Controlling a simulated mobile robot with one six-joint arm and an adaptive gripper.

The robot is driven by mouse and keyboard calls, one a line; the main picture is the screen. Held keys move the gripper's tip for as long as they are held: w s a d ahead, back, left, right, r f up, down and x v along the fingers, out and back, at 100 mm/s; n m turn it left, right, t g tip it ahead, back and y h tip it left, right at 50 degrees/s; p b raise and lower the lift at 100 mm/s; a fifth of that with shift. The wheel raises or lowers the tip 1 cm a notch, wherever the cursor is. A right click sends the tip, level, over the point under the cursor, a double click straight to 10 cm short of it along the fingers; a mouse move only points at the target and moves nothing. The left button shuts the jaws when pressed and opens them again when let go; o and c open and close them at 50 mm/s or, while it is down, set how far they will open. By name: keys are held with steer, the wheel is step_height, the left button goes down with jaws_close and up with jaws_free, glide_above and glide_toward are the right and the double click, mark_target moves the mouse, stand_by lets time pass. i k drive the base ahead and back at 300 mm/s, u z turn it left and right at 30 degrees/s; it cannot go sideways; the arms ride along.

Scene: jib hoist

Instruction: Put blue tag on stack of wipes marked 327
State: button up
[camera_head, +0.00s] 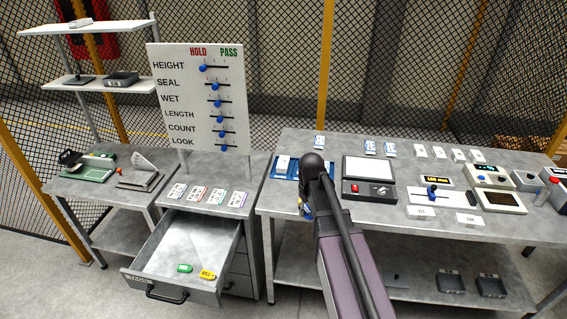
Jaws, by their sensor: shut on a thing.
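My gripper (306,211) is mostly hidden behind my dark arm, at the front edge of the right table. A small blue piece shows at its jaws, which fits the blue tag (308,209) being held, though little of it shows. White-and-blue packs stand at the back of the right table: one behind my arm (318,142) and two to the right (370,147) (390,148). A white pack (283,162) lies in a blue tray (277,174) left of my arm. I cannot read 327 on any of them.
An open drawer (200,245) holds a green tag (185,268) and a yellow tag (208,274). A slider board (200,100) stands above several cards (194,192). A light panel (369,168), devices and two small label cards (421,212) (467,219) crowd the right table.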

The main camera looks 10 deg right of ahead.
mark_target(282, 161)
steer(key=u, duration=0.05)
steer(key=i, duration=1)
steer(key=z, duration=0.05)
